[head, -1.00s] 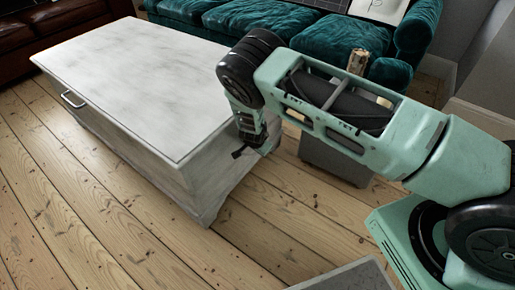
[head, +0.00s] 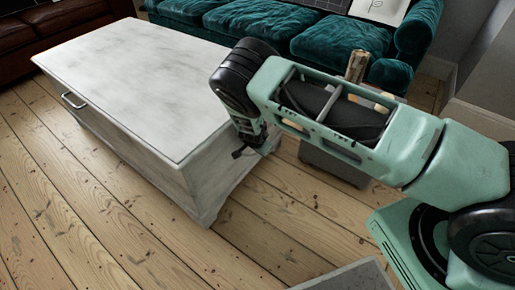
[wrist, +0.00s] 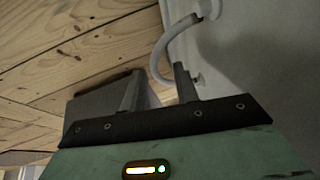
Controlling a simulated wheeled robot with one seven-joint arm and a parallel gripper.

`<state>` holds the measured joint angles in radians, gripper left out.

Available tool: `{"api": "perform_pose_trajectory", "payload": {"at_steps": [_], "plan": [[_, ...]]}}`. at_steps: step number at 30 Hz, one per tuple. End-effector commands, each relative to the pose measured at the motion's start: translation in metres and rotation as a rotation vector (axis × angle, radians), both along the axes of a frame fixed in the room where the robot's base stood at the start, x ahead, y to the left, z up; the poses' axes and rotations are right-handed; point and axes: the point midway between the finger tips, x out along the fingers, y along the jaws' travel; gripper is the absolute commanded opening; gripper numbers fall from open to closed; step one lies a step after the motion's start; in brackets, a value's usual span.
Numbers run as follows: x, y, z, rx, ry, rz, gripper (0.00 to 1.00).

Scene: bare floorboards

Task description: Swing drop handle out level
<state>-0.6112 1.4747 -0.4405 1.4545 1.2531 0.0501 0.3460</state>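A white chest (head: 130,75) stands at left in the head view. In the wrist view, a pale curved drop handle (wrist: 155,62) hangs from two mounts on the chest's white face and bows out from it over the floorboards. Its exact angle I cannot tell. My gripper (wrist: 158,84) is open, with a gap between its two grey fingers. The right finger reaches inside the handle's loop; the bar's bend lies between the fingertips. Contact is not clear. In the head view my gripper (head: 245,150) is at the chest's right end, and that handle is hidden.
Another handle (head: 74,100) is on the chest's left front. A teal sofa (head: 330,40) stands behind, a brown sofa (head: 55,17) at back left. A grey block (head: 335,165) is behind my arm. A grey surface (head: 345,278) is at the bottom. Floorboards in front are clear.

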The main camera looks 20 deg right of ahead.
Motion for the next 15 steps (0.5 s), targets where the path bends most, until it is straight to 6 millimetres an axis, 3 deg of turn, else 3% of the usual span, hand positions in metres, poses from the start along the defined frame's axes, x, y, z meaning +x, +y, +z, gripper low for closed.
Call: {"api": "perform_pose_trajectory", "payload": {"at_steps": [7,15], "plan": [[-0.008,0.005,0.022,0.003,0.001,-0.002,0.3],[-0.03,0.018,0.079,0.002,0.0,0.0,0.3]]}}
